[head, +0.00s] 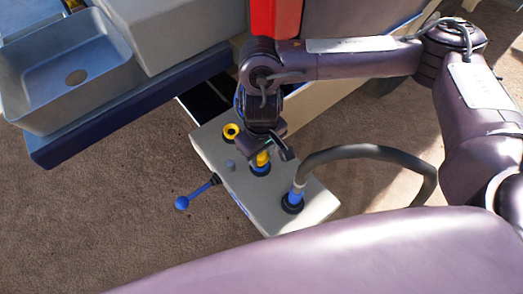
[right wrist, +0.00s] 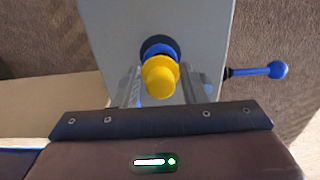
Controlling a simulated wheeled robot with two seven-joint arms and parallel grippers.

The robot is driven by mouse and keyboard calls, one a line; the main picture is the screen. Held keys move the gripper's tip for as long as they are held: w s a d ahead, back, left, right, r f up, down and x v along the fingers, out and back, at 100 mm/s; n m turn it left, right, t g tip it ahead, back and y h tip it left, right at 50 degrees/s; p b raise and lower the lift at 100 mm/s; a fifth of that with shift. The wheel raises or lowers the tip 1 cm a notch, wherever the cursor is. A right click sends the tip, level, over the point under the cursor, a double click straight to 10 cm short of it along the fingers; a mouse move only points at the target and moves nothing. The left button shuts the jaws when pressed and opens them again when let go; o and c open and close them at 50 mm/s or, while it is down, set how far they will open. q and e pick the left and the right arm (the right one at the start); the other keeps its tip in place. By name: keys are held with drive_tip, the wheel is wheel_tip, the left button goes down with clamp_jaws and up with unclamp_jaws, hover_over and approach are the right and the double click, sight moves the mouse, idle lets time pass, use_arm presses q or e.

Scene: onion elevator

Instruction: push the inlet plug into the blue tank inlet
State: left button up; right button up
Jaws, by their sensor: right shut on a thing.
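The yellow inlet plug (head: 262,158) is at the blue tank inlet (head: 260,170) on top of the pale box. My right gripper (head: 268,147) comes down over it from above and hides part of it. In the right wrist view the plug (right wrist: 160,78) sits between the two fingers of my right gripper (right wrist: 160,84), which is shut on it. The blue ring of the inlet (right wrist: 160,48) shows just beyond the plug, lined up with it or nearly so. I cannot tell how deep the plug sits. My left gripper is out of view.
The pale box (head: 225,180) also bears a yellow ring with a dark opening (head: 231,131), a blue-knobbed lever (head: 183,202) and a grey hose (head: 370,150) in a blue fitting. A grey basin (head: 70,75) stands at upper left. Carpet is clear at lower left.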

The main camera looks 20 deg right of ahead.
drive_tip(key=shift+f, duration=0.85)
idle(0.5)
drive_tip(key=o, duration=1)
